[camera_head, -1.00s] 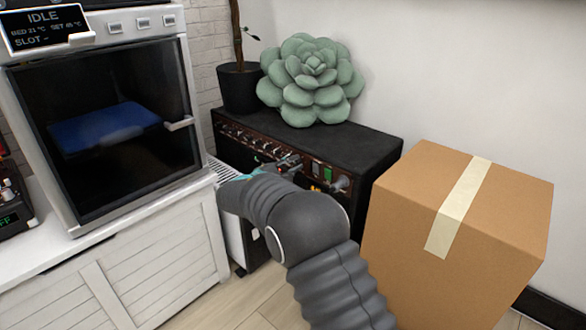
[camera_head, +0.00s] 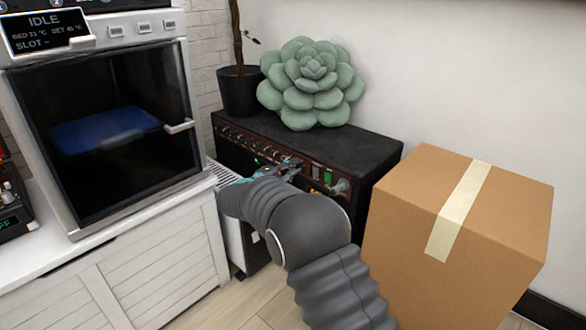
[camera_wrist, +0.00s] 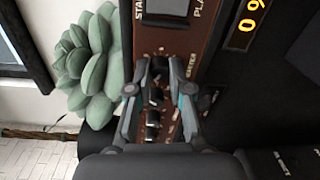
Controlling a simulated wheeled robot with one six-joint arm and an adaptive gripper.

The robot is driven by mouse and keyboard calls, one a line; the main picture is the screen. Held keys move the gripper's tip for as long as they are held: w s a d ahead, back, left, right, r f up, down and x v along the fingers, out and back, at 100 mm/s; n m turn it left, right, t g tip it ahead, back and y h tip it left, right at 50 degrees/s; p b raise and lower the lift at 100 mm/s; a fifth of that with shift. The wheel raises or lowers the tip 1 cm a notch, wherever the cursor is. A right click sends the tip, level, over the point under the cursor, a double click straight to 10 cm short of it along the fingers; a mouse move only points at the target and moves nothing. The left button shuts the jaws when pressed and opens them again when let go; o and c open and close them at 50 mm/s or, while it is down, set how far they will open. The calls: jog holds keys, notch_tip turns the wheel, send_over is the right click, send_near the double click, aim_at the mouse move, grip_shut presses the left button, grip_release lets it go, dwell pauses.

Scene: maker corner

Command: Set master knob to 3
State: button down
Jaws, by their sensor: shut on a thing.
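The black amplifier (camera_head: 345,145) stands against the wall, with a brown front panel of knobs and switches. In the wrist view the master knob (camera_wrist: 160,64), black and beside a partly readable label, sits between my fingertips. My gripper (camera_wrist: 160,72) is shut on it, one finger on each side. More black knobs (camera_wrist: 153,117) run in a row below it in that view. In the head view my gripper (camera_head: 288,168) is at the panel, and my arm covers part of the amplifier front. The knob's pointer setting cannot be read clearly.
A green succulent-shaped cushion (camera_head: 311,83) and a dark plant pot (camera_head: 240,92) are by the amplifier's top and back. A taped cardboard box (camera_head: 405,205) stands close on the right. A white-framed machine (camera_head: 190,105) on a white cabinet (camera_head: 165,265) is at left.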

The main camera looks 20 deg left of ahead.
jog(key=c, duration=1.3)
grip_release()
jog(key=shift+c, duration=0.2)
jog(key=v, duration=1.2)
jog(key=shift+a, duration=0.1)
